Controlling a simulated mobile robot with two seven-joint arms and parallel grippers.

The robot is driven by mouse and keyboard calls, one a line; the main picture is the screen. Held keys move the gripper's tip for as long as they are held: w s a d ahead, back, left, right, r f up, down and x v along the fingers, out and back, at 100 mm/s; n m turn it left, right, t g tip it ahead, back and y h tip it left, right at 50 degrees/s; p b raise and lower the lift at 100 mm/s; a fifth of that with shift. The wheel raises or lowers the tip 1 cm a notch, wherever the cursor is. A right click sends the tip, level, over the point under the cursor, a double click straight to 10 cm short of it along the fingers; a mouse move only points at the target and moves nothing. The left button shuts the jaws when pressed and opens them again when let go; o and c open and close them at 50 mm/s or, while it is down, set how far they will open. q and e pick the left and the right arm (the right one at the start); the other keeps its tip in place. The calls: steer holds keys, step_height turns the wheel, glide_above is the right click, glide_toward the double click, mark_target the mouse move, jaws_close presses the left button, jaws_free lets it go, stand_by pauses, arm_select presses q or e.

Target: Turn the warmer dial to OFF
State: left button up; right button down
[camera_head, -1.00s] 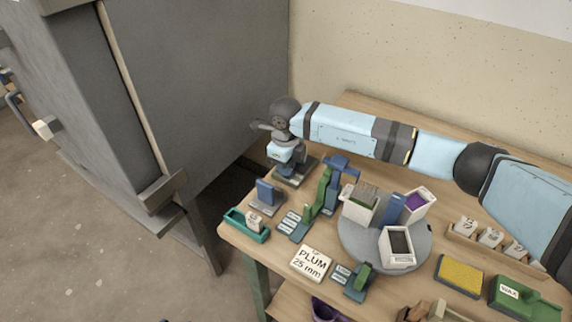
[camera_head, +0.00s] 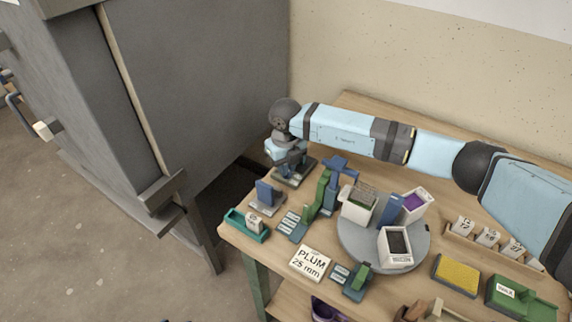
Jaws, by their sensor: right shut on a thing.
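The warmer seems to be the small dark unit (camera_head: 307,167) at the far left corner of the wooden table, by the wall. My right arm reaches across the back of the table to it. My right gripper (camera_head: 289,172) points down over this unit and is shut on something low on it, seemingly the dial. The hand and wrist hide the dial, so its setting and any OFF mark cannot be read. My left gripper is not in view.
A round grey turntable (camera_head: 352,248) bears white buckets. Blue and green stands (camera_head: 325,190), a teal tray (camera_head: 240,226), a PLUM 25 mm card (camera_head: 310,263) and a yellow sponge (camera_head: 457,275) crowd the table. A large grey cabinet (camera_head: 215,90) stands close on the left.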

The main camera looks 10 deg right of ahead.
steer(key=shift+r, duration=0.1)
steer(key=c, duration=1.2)
jaws_free()
step_height(320, 180, up, 14)
steer(key=shift+f, duration=0.15)
